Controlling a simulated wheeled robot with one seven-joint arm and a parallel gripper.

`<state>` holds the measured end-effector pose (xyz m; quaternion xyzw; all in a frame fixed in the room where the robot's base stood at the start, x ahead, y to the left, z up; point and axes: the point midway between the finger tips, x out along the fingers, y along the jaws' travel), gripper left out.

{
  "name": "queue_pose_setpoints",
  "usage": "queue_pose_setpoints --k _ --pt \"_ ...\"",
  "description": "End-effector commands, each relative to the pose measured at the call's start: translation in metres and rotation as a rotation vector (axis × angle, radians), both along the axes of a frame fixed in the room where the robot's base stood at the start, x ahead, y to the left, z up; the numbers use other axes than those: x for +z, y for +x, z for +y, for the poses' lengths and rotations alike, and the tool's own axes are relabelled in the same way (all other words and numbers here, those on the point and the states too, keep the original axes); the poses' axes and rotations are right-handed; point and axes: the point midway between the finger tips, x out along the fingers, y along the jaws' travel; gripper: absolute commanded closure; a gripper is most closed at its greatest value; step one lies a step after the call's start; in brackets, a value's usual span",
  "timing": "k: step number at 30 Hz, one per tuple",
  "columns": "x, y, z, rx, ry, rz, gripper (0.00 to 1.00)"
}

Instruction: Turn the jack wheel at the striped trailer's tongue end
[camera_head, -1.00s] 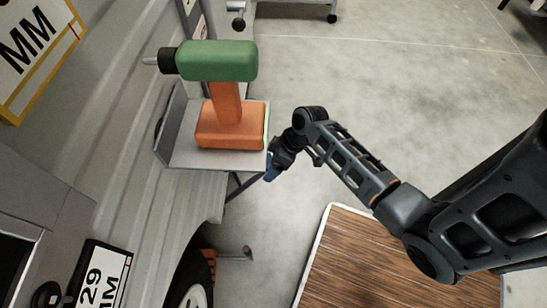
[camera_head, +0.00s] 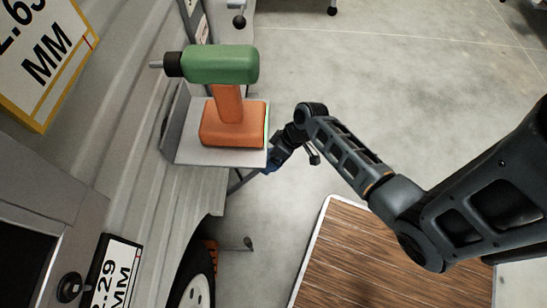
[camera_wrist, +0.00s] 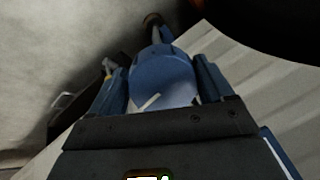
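A striped, ribbed silver trailer side (camera_head: 130,165) fills the left of the head view. I cannot make out the jack wheel with certainty. A small crank with a black knob (camera_head: 239,20) shows at the top, beyond the shelf. My gripper (camera_head: 272,163) is low beside the shelf's right edge, mostly hidden behind my own wrist. In the wrist view its blue fingers (camera_wrist: 162,85) are apart, with a rounded blue thing (camera_wrist: 163,78) in line between them. I cannot tell whether they touch it. A thin dark stem (camera_wrist: 154,25) shows beyond it.
A fold-out shelf (camera_head: 190,150) on the trailer holds a green and orange drill (camera_head: 228,118), close to my gripper. Below are a tyre (camera_head: 196,275) and a rod with a knob (camera_head: 248,243). A wooden panel (camera_head: 375,265) lies right.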

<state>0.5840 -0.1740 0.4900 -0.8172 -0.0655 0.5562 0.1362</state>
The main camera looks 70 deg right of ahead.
Motion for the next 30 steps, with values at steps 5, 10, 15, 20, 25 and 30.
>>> queue_pose_setpoints --k 5,10,15,20,25,30 --pt "0.0 0.0 -0.001 -0.001 -0.001 0.0 0.04" --pt "0.0 0.0 0.0 0.001 0.001 0.001 0.0" --pt "0.004 -0.002 -0.001 0.002 0.001 0.001 0.0" --pt "0.023 -0.009 -0.006 0.001 0.0 -0.001 0.0" --pt "0.048 -0.02 -0.014 0.0 0.0 0.0 0.0" --pt "0.065 -0.027 -0.019 0.0 0.0 -0.001 0.0"
